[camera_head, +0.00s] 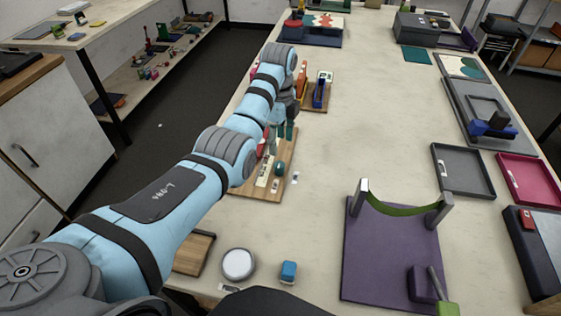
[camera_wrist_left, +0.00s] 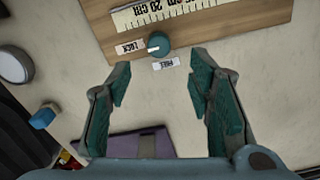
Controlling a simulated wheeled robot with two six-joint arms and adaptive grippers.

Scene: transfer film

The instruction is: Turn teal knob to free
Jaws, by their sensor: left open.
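The teal knob (camera_wrist_left: 158,43) sits on a wooden board (camera_wrist_left: 95,28), between a LOCK label (camera_wrist_left: 130,47) and a FREE label (camera_wrist_left: 166,63). Its white pointer mark faces the LOCK label. In the head view the knob (camera_head: 280,169) is near the right edge of the board (camera_head: 255,191). My left gripper (camera_wrist_left: 160,72) is open and empty, with teal-padded fingers spread apart. In the wrist view the knob appears just beyond the gap between the fingertips. In the head view the gripper (camera_head: 281,132) is above the far part of the board. My right gripper is not in view.
A ruler strip (camera_wrist_left: 170,10) lies on the board beside the knob. A purple mat with a green band between posts (camera_head: 390,250) is to the right. A white round item (camera_head: 238,264) and a blue block (camera_head: 288,271) are near the front. The table's middle is clear.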

